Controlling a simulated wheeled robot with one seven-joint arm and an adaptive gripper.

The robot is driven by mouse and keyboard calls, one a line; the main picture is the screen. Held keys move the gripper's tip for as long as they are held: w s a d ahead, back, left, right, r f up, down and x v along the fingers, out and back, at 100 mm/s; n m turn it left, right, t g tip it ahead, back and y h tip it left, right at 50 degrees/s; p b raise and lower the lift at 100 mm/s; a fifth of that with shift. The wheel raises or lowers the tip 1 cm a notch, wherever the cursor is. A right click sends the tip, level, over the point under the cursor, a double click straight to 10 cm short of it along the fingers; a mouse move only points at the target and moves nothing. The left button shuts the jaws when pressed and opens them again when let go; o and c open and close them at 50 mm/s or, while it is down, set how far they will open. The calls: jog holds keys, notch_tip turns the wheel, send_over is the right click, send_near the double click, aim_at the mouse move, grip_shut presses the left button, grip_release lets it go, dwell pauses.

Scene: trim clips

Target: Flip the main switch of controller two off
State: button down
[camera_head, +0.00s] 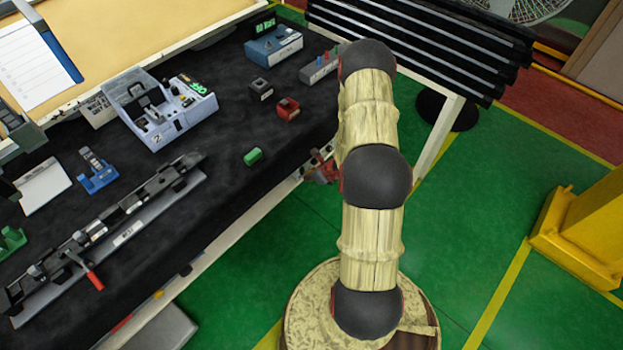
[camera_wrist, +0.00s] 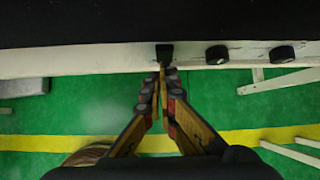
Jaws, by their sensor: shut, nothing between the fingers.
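A pale blue-grey box marked "2" (camera_head: 160,137) stands on the black-topped bench in the head view, and I take it for controller two. Its clear lid (camera_head: 128,86) is tilted open at the left, and a green display (camera_head: 197,87) is lit at its right. Small dark parts sit on its top; which is the main switch, and how it is set, I cannot tell. My gripper (camera_wrist: 161,72) is shut and empty at the bench's front edge. In the head view it is partly hidden behind my arm, right of and apart from the box.
A green cylinder (camera_head: 253,157), a red block (camera_head: 287,108) and a dark block (camera_head: 260,90) lie right of the box. A long rail fixture (camera_head: 122,237) with a red handle lies in front. The bench edge (camera_wrist: 80,63) crosses the wrist view, with green floor below.

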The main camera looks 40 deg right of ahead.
jog(key=shift+w+r+t+b, duration=0.4)
jog(key=shift+r+t+b, duration=0.3)
jog(key=shift+b, duration=0.35)
jog(key=shift+s+d+f, duration=0.1)
jog(key=shift+s, duration=0.05)
dwell(0.5)
